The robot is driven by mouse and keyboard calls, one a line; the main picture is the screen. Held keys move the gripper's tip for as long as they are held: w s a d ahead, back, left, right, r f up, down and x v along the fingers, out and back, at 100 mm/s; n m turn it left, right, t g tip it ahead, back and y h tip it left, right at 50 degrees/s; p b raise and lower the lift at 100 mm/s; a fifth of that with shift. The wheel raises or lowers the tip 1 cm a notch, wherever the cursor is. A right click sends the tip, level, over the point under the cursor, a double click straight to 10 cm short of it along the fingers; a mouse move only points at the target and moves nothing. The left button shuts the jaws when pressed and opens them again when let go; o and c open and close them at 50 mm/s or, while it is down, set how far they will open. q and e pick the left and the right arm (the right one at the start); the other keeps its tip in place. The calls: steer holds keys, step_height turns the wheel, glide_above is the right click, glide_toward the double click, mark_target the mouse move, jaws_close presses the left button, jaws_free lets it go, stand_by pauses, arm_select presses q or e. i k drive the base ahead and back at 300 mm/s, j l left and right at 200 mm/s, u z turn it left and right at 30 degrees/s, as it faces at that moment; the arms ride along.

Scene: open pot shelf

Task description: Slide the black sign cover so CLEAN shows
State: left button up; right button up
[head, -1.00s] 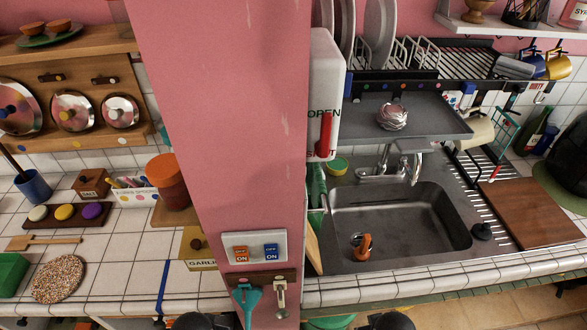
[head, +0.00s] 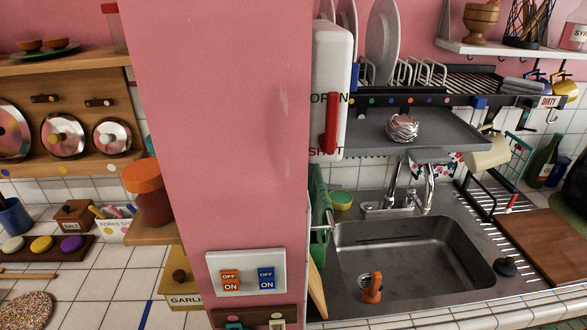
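A small white sign reading DIRTY (head: 549,101) shows at the right end of the dark rail under the dish rack. A black stretch (head: 513,102) lies directly left of the word and looks like the sign cover, though its edges blend with the rail. No CLEAN lettering is visible. Neither of my grippers is in the head view now.
A pink pillar (head: 225,130) stands in front at centre-left, with a white switch plate (head: 246,272). A grey tray (head: 440,133) sits below the rack, above the sink (head: 415,255). Mugs (head: 565,90) hang right of the sign. A wooden board (head: 545,240) lies on the right.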

mark_target(523, 102)
steer(key=z, duration=1.25)
steer(key=i+l+u, duration=0.2)
steer(key=l, duration=0.2)
